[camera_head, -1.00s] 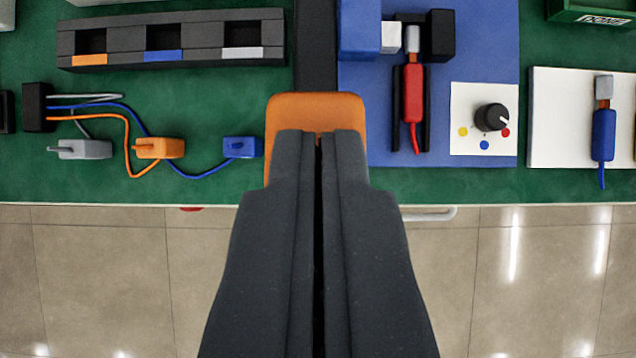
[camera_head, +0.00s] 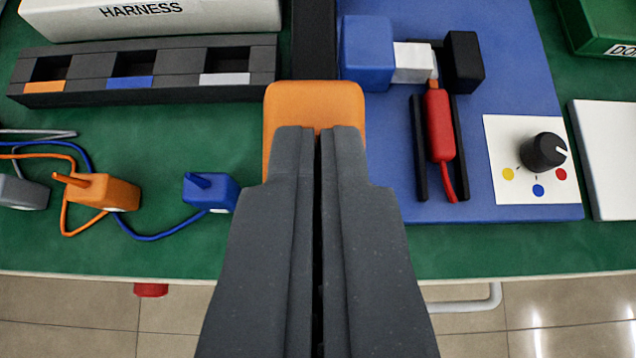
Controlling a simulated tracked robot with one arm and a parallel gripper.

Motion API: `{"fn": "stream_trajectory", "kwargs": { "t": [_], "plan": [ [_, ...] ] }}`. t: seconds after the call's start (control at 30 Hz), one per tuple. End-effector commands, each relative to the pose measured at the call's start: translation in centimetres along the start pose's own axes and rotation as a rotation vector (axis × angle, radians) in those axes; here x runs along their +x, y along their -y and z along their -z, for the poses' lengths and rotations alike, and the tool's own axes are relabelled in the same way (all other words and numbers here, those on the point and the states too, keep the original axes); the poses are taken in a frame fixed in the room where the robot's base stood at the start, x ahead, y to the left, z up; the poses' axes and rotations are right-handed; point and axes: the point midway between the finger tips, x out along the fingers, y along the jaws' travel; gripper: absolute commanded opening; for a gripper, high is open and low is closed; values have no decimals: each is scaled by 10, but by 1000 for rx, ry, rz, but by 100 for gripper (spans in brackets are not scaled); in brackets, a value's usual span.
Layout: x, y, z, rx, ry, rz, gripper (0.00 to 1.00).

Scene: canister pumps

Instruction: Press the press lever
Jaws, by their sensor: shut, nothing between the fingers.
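The press lever is a black bar (camera_head: 315,40) with a wide orange pad (camera_head: 314,103) at its near end. My gripper (camera_head: 318,130) is shut and empty. Its fingertips overlap the lower middle of the orange pad and appear to rest on it. How far down the lever sits cannot be told from above. To its right, on a blue base (camera_head: 505,80), are a blue block (camera_head: 367,52), a white block (camera_head: 411,63) and a black block (camera_head: 463,62).
A dark rack (camera_head: 143,72) and a HARNESS box (camera_head: 150,18) stand at back left. Orange (camera_head: 105,192) and blue (camera_head: 215,192) plugs with wires lie left. A black knob (camera_head: 543,151) sits on a white card at right. Green table (camera_head: 400,252) is clear along its front edge.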

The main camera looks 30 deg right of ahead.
Motion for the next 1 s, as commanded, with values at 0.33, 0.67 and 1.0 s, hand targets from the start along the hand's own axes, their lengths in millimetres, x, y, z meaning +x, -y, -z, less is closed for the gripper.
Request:
{"fn": "stream_trajectory", "kwargs": {
  "t": [0.33, 0.67, 1.0],
  "plan": [
    [6, 0, -18, 2, 30, 1, 0],
    [-7, 0, -6, 2, 27, 1, 0],
    [-53, 0, 20, 0, 2, -1, 0]
  ]
}}
